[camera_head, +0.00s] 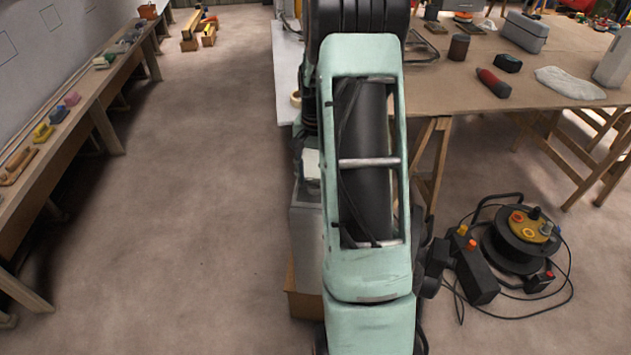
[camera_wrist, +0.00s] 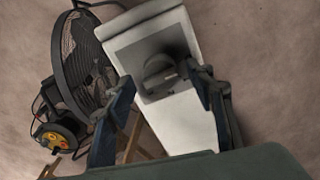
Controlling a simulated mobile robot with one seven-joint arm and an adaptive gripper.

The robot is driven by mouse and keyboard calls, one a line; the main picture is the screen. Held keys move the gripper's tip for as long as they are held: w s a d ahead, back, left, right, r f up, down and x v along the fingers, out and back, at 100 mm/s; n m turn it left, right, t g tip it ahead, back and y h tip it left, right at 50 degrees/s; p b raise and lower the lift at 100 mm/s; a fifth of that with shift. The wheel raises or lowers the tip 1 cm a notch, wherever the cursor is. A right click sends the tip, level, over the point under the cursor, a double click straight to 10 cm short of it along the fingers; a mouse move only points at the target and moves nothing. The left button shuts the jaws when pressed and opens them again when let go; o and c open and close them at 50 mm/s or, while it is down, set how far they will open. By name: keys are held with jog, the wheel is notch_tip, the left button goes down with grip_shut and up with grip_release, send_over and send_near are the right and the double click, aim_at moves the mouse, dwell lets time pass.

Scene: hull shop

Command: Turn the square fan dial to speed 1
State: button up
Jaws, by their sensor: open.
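In the wrist view a pale grey box-shaped housing (camera_wrist: 187,120) has a square, shaded recess at its top end. Inside it sits a round grey dial (camera_wrist: 158,68) with a raised grip; its markings and setting are too small and dark to read. My gripper (camera_wrist: 159,76) is open, with one dark finger on each side of the dial area. I cannot tell whether a finger touches the dial or housing. In the head view my arm hides the gripper and the dial.
A round black caged thing like a fan (camera_wrist: 85,65) stands left of the housing. A cable reel (camera_head: 520,240) with loose cable lies on the floor at right. A cluttered worktable (camera_head: 435,98) stands behind it. A long bench (camera_head: 95,95) lines the left wall; floor between is clear.

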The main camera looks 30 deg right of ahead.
jog(key=shift+f, duration=0.65)
jog(key=c, duration=1.1)
jog(key=shift+c, duration=0.2)
jog(key=shift+m, duration=0.4)
jog(key=m+p, duration=0.1)
jog(key=m, duration=0.3)
jog(key=shift+r, duration=0.1)
jog(key=shift+m+p, duration=0.65)
jog(key=shift+m, duration=1.35)
